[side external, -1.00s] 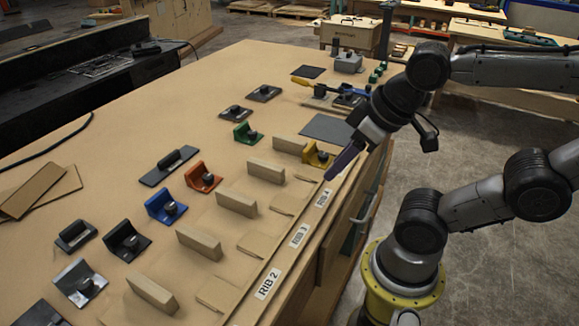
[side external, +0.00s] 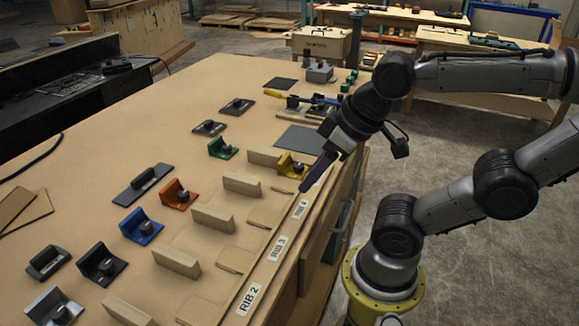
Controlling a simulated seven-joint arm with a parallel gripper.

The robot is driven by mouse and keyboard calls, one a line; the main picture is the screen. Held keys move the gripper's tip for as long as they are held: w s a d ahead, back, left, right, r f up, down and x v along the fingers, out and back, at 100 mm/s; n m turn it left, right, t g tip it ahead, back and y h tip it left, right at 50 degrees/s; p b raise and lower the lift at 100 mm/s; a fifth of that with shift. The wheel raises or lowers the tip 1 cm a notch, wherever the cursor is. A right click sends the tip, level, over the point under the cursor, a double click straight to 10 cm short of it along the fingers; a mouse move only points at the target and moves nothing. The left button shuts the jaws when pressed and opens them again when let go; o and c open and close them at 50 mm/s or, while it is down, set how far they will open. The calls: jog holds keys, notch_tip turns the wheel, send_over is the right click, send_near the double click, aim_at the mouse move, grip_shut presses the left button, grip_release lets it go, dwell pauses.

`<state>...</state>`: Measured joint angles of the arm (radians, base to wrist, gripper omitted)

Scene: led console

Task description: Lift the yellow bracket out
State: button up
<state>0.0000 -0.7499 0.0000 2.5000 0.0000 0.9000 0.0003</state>
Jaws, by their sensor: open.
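The yellow bracket (side external: 288,167) sits on the wooden bench near its right edge, at the end of a pale wooden rib block (side external: 263,157) and behind the RIB 4 label (side external: 300,209). It has an upright plate and a dark knob on its base. My gripper (side external: 305,187) points down and left, with its dark purple fingers just in front and to the right of the bracket. The fingers are open and hold nothing. They overlap each other from this side, so the gap between them is hidden. I cannot tell whether they touch the bench edge.
Green (side external: 222,148), red (side external: 178,195) and blue (side external: 141,227) brackets stand left of the ribs, with several dark ones. More rib blocks (side external: 212,218) stand along the RIB 3 and RIB 2 rows. A dark flat mat (side external: 300,139) lies behind the yellow bracket.

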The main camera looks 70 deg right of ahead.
jog(key=w+d+r+m+g, duration=0.3)
jog(key=w+r+m, duration=0.3)
jog(key=m, duration=0.6)
jog(key=m+g, duration=0.3)
jog(key=m, duration=0.3)
send_over(280, 162)
jog(key=f, duration=0.2)
notch_tip(280, 162, down, 12)
jog(key=shift+s+f, duration=0.1)
jog(key=shift+f, duration=0.15)
grip_shut()
